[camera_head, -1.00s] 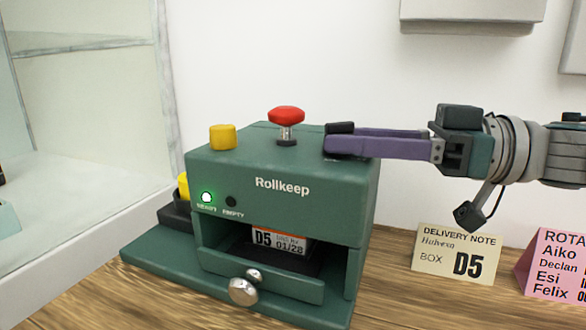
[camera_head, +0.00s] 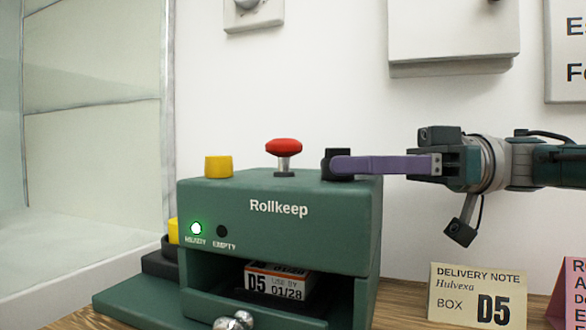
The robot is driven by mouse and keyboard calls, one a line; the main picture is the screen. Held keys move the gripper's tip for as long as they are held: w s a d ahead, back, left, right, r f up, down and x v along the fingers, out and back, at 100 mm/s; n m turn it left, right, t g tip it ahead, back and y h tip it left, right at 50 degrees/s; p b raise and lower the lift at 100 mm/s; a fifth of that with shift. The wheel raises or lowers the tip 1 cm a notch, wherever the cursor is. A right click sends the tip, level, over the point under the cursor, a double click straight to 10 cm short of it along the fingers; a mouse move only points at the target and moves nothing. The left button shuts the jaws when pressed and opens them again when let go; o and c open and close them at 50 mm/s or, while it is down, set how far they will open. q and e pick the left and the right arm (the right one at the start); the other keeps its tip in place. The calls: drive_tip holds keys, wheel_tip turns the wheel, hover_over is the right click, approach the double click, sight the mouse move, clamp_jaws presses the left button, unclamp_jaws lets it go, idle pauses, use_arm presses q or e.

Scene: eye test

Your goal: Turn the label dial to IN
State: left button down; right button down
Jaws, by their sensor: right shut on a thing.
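The green Rollkeep label machine (camera_head: 310,232) stands on a wooden counter. A black block-like knob (camera_head: 338,155), which looks like the label dial, sits at the right end of its top. My right gripper (camera_head: 342,166) reaches in from the right with purple fingers and is shut on this knob. Its markings and setting cannot be read. A label (camera_head: 275,286) reading "D5 USE BY 01/28" shows in the machine's front opening. The green READY lamp (camera_head: 196,228) is lit; the EMPTY lamp (camera_head: 222,231) is dark. My left gripper is not in view.
A red mushroom knob (camera_head: 283,147) and a yellow cap (camera_head: 218,166) stand on the machine's top. A delivery note (camera_head: 477,296) reading "BOX D5" and a pink card (camera_head: 570,295) stand at right. A glass-fronted case (camera_head: 90,150) is at left. Grey boxes (camera_head: 450,35) hang on the wall.

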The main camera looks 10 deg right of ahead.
drive_tip(key=shift+f, duration=0.15)
drive_tip(key=shift+c, duration=2.3)
unclamp_jaws()
